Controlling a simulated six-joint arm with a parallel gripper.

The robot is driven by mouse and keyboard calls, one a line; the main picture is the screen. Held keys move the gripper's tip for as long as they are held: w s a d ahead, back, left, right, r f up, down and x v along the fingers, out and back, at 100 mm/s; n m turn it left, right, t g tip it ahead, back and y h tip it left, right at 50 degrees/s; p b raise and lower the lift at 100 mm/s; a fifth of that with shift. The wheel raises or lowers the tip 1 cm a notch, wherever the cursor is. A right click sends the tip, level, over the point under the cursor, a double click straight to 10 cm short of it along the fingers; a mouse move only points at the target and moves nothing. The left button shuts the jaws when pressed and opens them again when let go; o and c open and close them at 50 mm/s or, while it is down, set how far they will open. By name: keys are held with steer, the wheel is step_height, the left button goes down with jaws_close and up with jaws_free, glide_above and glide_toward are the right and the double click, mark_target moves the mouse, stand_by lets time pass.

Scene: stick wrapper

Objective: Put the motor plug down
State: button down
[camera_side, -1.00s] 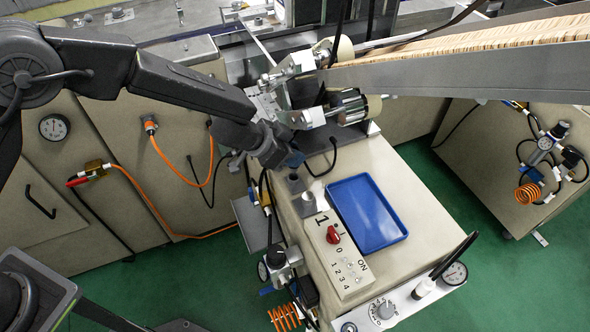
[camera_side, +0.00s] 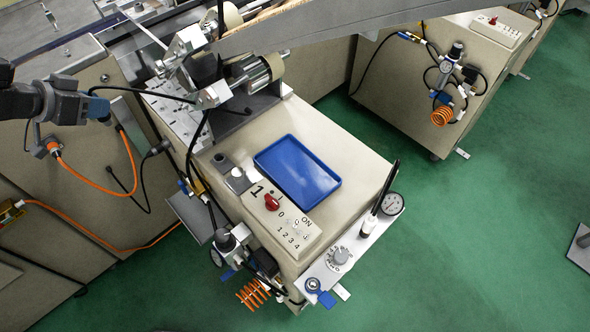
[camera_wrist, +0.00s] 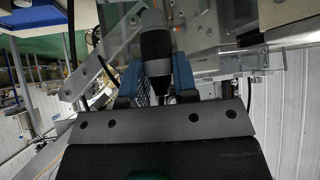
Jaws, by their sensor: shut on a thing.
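My gripper (camera_side: 101,108) is at the left in the side view, in front of the beige cabinet's top edge, with its blue fingers pointing right. In the wrist view my gripper (camera_wrist: 156,82) has its blue fingers on both sides of the motor plug (camera_wrist: 156,48), a black cylinder with a grey band, and is shut on it. In the side view the plug is mostly hidden by the fingers. A black cable (camera_side: 150,94) runs from the roller unit towards my gripper. Whether the plug touches any surface cannot be told.
An orange cable (camera_side: 100,188) loops on the cabinet front just below my gripper. The roller unit (camera_side: 250,72) stands further right. A blue tray (camera_side: 297,170) lies on the machine top.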

steer(key=s+a+r+n+y, duration=0.2)
steer(key=s+a+r, duration=0.25)
steer(key=a, duration=0.55)
steer(key=m+g+h, duration=0.4)
steer(key=m+h, duration=0.2)
steer(key=m, duration=0.3)
glide_above(293, 189)
step_height(293, 189, down, 9)
step_height(293, 189, down, 10)
steer(key=shift+r, duration=0.1)
steer(key=c, duration=0.9)
jaws_free()
steer(key=shift+f, duration=0.2)
